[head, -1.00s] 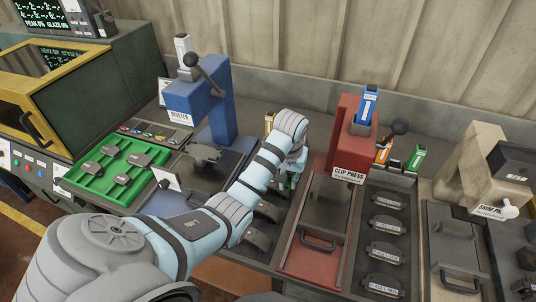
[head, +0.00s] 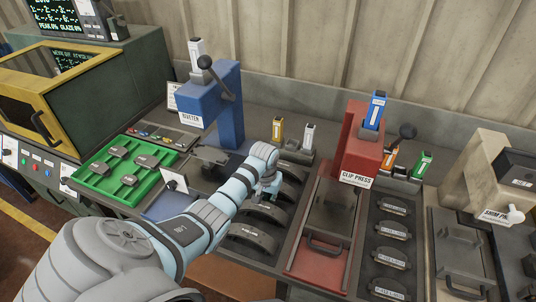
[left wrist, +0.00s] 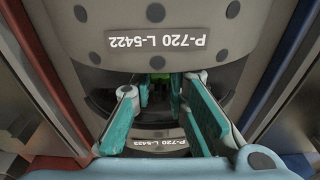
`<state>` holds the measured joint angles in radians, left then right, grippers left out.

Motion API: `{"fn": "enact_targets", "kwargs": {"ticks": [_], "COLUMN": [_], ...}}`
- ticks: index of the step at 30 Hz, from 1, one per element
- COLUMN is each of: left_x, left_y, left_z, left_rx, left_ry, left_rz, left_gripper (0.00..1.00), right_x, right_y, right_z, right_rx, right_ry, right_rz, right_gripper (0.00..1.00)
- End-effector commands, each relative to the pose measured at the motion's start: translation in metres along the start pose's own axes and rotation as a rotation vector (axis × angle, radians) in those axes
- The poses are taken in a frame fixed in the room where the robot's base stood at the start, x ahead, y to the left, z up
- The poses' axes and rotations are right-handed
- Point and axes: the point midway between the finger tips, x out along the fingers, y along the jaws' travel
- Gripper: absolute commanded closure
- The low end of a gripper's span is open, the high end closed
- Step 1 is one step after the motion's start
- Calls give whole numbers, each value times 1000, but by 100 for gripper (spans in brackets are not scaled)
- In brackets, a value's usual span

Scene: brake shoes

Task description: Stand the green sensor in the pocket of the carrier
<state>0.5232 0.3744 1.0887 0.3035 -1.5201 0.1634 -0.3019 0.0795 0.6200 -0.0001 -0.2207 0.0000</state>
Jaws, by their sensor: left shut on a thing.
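My left gripper (head: 266,190) is low over the row of dark curved shoes in the middle of the bench. A green and white block (head: 421,164) stands upright at the right, beside an orange one. I cannot tell for sure which fixture is the carrier; a dark holder (head: 296,155) bears a yellow block (head: 277,130) and a white block (head: 309,135). My right gripper is out of view.
The red clip press (head: 357,150) stands right of the shoes and the blue riveter (head: 222,105) left. A green tray (head: 92,190) with grey parts lies at the left. A labelled shoe (left wrist: 165,45) is close to my fingers.

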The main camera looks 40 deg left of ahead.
Motion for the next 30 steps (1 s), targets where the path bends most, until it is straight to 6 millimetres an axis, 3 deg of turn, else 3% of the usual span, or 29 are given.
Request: {"fn": "enact_targets", "kwargs": {"ticks": [7, 8, 11, 23, 30], "left_x": [3, 2, 2, -6, -51], "left_y": [0, 0, 0, 0, 0], "left_z": [0, 0, 0, -1, -2], "left_rx": [0, 0, 0, 0, 1], "left_ry": [-1, 0, 0, 2, 5], "left_rz": [-1, -1, -1, -1, -1], "left_gripper": [100, 81, 66, 66, 66], "right_x": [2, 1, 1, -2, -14], "right_y": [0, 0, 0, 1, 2], "right_z": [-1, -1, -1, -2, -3], "right_rx": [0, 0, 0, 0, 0], "right_ry": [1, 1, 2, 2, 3], "right_rz": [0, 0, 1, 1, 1], "right_gripper": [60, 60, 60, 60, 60]}}
